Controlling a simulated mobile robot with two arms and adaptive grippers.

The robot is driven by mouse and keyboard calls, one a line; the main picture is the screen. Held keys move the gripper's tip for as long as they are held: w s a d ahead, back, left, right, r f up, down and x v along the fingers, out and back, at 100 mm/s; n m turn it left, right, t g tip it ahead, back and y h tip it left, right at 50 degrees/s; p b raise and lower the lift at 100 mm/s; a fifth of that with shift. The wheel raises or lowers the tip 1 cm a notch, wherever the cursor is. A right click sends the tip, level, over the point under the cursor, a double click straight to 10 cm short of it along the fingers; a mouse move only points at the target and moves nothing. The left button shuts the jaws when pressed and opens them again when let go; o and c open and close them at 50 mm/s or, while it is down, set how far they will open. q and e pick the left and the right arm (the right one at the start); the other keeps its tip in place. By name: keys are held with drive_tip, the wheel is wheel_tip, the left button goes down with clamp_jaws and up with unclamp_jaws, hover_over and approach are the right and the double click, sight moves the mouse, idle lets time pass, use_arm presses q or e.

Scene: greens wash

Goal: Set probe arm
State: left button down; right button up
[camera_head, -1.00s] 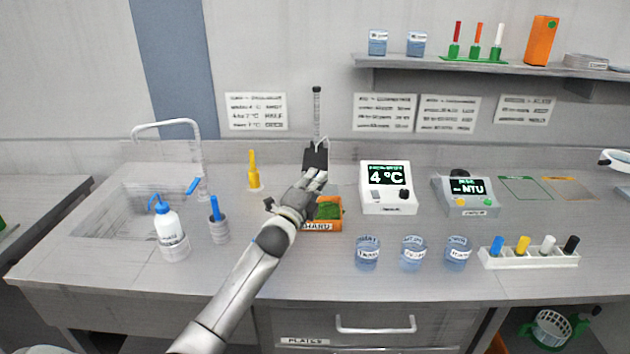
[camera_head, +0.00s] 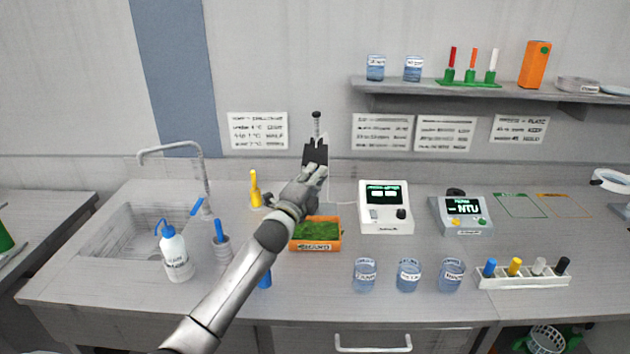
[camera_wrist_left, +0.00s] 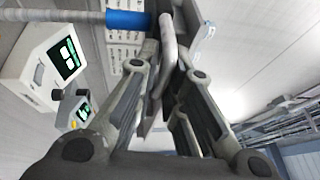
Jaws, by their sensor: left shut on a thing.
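The grey probe stand's post (camera_head: 317,126) rises behind the orange tray in the head view. My left gripper (camera_head: 315,160) is at this post, shut on the probe arm, which is mostly hidden by the fingers. In the left wrist view the gripper (camera_wrist_left: 165,55) closes beside a grey rod (camera_wrist_left: 60,16) with a blue band. I cannot tell exactly how the rod joins the held part. The white meter (camera_head: 385,220) stands right of the gripper; its dark screen shows two pale blocks. My right gripper is not in view.
An orange tray (camera_head: 316,247) of greens sits below my left wrist. Beakers (camera_head: 364,277) stand in front of the meter. An NTU meter (camera_head: 462,215) is further right. A wash bottle (camera_head: 176,255) and sink (camera_head: 130,225) are at left. Bare bench lies at front.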

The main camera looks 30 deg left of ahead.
use_arm(q)
drive_tip(key=shift+r, duration=0.7)
drive_tip(key=c, duration=1.6)
unclamp_jaws()
drive_tip(key=shift+a, duration=0.1)
drive_tip(key=shift+o, duration=0.2)
drive_tip(key=shift+f, duration=0.3)
drive_tip(key=shift+s, duration=0.1)
drive_tip(key=v, duration=1.1)
drive_tip(key=shift+s, duration=0.4)
drive_tip(key=shift+f, duration=0.1)
